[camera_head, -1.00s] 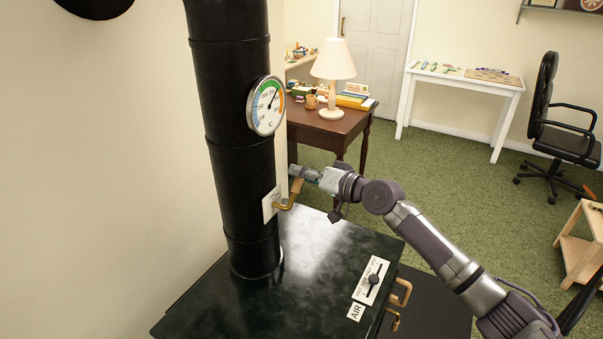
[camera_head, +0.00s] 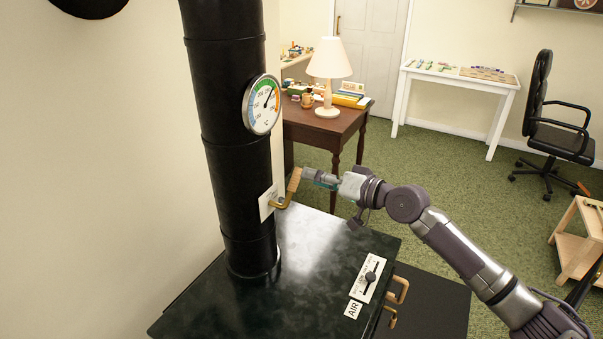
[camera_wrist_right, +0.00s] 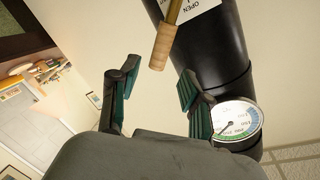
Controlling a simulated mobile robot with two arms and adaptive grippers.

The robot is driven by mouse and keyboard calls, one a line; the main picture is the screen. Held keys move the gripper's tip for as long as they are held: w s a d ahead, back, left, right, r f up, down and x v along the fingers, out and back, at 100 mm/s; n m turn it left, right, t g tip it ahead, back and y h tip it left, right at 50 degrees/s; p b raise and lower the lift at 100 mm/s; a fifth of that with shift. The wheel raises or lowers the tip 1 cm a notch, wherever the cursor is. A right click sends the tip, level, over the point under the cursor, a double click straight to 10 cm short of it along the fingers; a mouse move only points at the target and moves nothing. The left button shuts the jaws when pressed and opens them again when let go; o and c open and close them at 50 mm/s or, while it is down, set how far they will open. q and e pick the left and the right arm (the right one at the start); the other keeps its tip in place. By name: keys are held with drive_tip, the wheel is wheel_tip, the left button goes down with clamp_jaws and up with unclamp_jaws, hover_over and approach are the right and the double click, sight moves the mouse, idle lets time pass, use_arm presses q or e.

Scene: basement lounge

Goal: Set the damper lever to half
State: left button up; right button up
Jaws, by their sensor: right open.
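The damper lever is a bent brass rod with a wooden handle (camera_head: 294,180), fixed at a white plate (camera_head: 266,204) on the black flue pipe (camera_head: 240,160). The handle points up and slightly right in the head view. My right gripper (camera_head: 308,175) is just right of the handle, with its fingers open. In the right wrist view, the handle (camera_wrist_right: 161,48) lies just beyond the gap between the open fingertips (camera_wrist_right: 156,78), with no finger visibly closed on it. The plate (camera_wrist_right: 197,8) shows part of the word OPEN; its other markings are hidden or unreadable. My left gripper is not in view.
A round dial gauge (camera_head: 262,104) is on the pipe above the lever. A brown table (camera_head: 335,125) with a lamp (camera_head: 328,75) stands behind.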

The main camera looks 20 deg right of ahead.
drive_tip(key=v, duration=0.6)
drive_tip(key=shift+s+a, duration=0.1)
drive_tip(key=shift+s, duration=0.05)
